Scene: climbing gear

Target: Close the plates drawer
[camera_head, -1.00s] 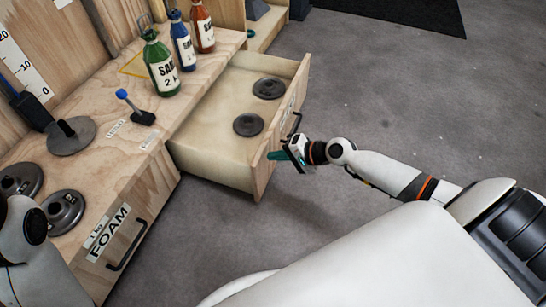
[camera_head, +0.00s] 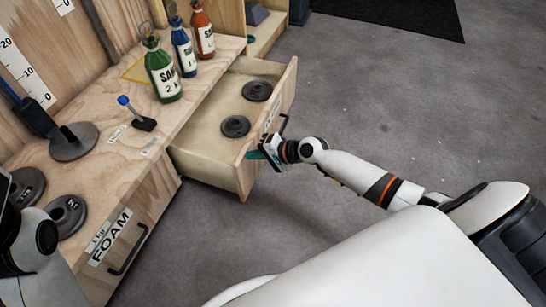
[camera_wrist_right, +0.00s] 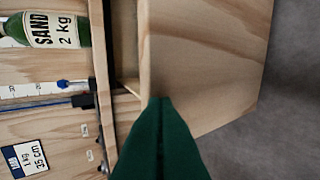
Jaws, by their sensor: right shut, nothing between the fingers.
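The plates drawer (camera_head: 188,165) stands partly pulled out of the wooden bench. Two dark round plates, a nearer one (camera_head: 235,126) and a farther one (camera_head: 257,91), lie flat inside it. The drawer's front panel has a dark handle and a label, partly covered by my right gripper. My right gripper (camera_head: 258,154) is shut and empty, with its teal fingers against or very near the outside of the front panel. In the right wrist view the closed green fingers (camera_wrist_right: 160,140) point at the wooden drawer front (camera_wrist_right: 205,65). My left gripper is not in view; only part of that arm shows.
A closed drawer labelled FOAM (camera_head: 110,240) is at the left. On the bench top (camera_head: 100,165) stand green (camera_head: 161,70), blue (camera_head: 183,48) and red (camera_head: 202,30) SAND bottles, a blue-tipped lever (camera_head: 137,115) and several dark discs. Grey floor lies open to the right.

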